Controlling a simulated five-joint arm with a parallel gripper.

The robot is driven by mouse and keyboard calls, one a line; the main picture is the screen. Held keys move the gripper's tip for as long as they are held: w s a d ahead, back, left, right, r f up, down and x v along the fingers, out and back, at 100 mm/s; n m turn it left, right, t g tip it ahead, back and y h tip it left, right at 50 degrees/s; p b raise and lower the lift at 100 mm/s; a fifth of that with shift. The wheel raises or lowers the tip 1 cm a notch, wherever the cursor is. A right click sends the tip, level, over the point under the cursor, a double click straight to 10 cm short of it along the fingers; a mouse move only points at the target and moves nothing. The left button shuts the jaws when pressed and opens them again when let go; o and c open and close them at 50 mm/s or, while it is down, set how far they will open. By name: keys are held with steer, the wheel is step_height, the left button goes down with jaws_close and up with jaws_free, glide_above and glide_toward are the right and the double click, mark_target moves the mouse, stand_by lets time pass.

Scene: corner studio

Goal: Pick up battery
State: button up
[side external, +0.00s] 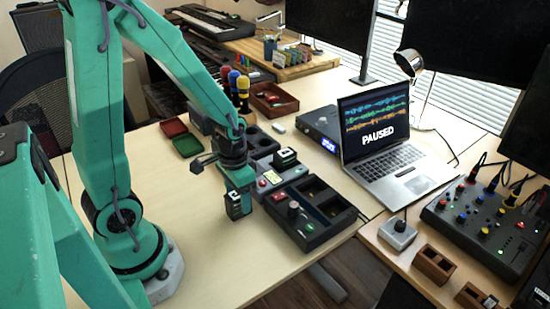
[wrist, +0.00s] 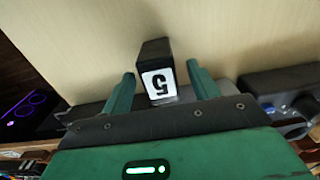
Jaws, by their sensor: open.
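The battery appears to be a black block (wrist: 156,68) with a white label marked 5, standing on the pale tabletop. In the wrist view it sits between the two green fingers of my gripper (wrist: 162,84), with visible gaps on both sides. In the side view my gripper (side external: 238,188) is low over the table, around the small dark block (side external: 236,207), whose lower part shows. The fingers are open. Its contact with the table is hard to make out.
A black compartment tray (side external: 337,222) and a grey unit with a red button (side external: 264,183) stand close to the right of my gripper. The front left table is clear.

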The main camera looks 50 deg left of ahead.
steer(key=shift+c, duration=0.2)
steer(key=c, duration=1.2)
steer(key=shift+r, duration=0.15)
steer(key=shift+w+r, duration=0.1)
steer(key=shift+r, duration=1.2)
steer(key=shift+d+r, duration=0.25)
steer(key=shift+r, duration=0.55)
steer(key=s+d+r, duration=0.1)
steer(key=d+r, duration=0.1)
steer(key=d, duration=0.1)
steer(key=s+d+r, duration=0.2)
steer(key=d, duration=0.2)
steer(key=s+d+r, duration=0.1)
steer(key=d+r, duration=0.1)
steer(key=d, duration=0.1)
steer(key=shift+s+d+r, duration=0.15)
steer(key=shift+s+r, duration=0.15)
